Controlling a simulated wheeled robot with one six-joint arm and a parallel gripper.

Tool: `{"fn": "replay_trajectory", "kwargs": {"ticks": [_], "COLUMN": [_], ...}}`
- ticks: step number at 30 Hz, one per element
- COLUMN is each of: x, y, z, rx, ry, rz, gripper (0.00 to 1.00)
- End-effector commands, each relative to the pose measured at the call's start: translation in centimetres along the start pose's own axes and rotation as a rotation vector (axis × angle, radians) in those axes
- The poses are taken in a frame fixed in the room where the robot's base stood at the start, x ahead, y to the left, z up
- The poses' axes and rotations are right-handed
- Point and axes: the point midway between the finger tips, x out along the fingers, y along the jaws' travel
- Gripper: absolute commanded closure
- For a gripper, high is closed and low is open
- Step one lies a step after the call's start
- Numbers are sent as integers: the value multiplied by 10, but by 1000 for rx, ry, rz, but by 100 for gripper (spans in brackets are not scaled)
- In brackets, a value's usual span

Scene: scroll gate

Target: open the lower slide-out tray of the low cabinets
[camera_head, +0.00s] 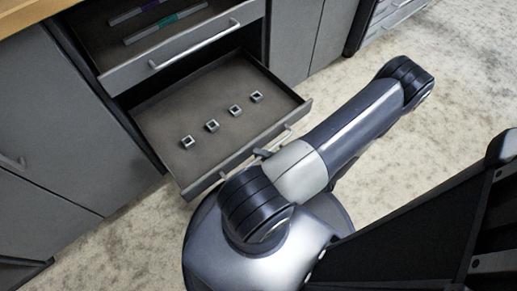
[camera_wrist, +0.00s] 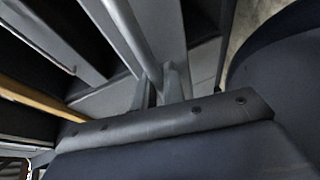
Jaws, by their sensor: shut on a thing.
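The lower slide-out tray (camera_head: 165,120) stands out from the low cabinet in the head view, with its flat floor showing. Its bar handle (camera_head: 285,133) runs along the front panel and shows as a slanted grey bar in the wrist view (camera_wrist: 118,30). My gripper (camera_head: 262,153) is at the middle of this handle, partly hidden by my arm. In the wrist view my gripper (camera_wrist: 162,88) has its fingers shut on the handle bar.
Several small square metal pieces (camera_head: 212,126) sit in the lower tray. Above it, an upper drawer (camera_head: 180,62) is also partly out, holding teal and purple-marked strips. Grey cabinet doors (camera_head: 60,130) flank the trays. Pale mottled floor (camera_head: 445,110) is clear at right.

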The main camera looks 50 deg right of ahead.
Motion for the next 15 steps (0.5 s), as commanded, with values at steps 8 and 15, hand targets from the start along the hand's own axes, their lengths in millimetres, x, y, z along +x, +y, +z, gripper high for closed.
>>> {"fn": "replay_trajectory", "kwargs": {"ticks": [8,15], "x": [-2,-2], "y": [-1,-1], "z": [0,0], "rx": [-1,-1], "ry": [0,0], "rz": [-1,-1], "gripper": [100,82]}}
